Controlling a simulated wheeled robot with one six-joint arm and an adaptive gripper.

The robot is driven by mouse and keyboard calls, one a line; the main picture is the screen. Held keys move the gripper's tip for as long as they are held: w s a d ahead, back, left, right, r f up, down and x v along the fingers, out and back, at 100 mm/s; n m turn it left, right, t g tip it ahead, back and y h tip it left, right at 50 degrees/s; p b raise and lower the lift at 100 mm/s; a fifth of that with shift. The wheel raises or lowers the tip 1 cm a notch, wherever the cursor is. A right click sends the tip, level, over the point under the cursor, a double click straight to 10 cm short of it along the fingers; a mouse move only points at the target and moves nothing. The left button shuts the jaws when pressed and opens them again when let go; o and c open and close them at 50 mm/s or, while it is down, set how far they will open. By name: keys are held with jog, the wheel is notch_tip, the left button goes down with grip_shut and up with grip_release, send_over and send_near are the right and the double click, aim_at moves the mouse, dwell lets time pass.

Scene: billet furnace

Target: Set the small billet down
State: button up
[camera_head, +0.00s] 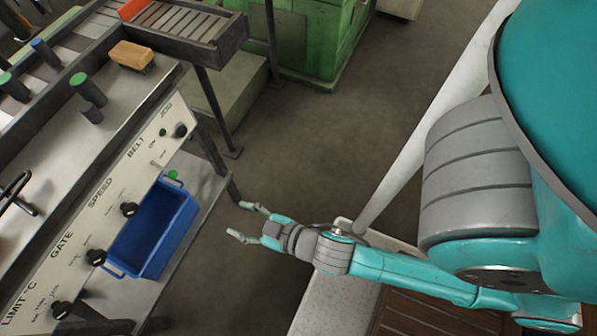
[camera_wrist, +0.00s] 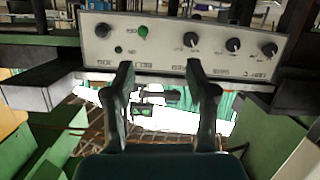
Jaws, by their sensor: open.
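My gripper (camera_head: 238,219) is open and empty over the floor, to the right of the control panel and blue bin. In the wrist view its two fingers (camera_wrist: 160,68) stand apart with nothing held between them. Several dark cylinders stand on the bench at upper left: green-topped ones (camera_head: 88,90) (camera_head: 12,86) and a blue-topped one (camera_head: 45,54). I cannot tell which, if any, is the small billet. My gripper is well apart from all of them.
The control panel (camera_head: 100,205) with knobs fronts the bench; it also shows in the wrist view (camera_wrist: 165,42). A blue bin (camera_head: 155,228) sits on a lower shelf. A tan block (camera_head: 131,55) lies near the roller conveyor (camera_head: 185,25). A green machine (camera_head: 310,45) stands behind. The floor between is clear.

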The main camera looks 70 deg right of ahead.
jog(key=s+r, duration=0.2)
jog(key=s, duration=0.6)
jog(key=s+d+r+m, duration=0.1)
jog(key=s+r, duration=0.2)
jog(key=s, duration=0.6)
jog(key=shift+s+d+r+m, duration=0.2)
jog(key=shift+d+m, duration=0.1)
jog(key=shift+o, duration=0.5)
jog(key=shift+s+r, duration=0.2)
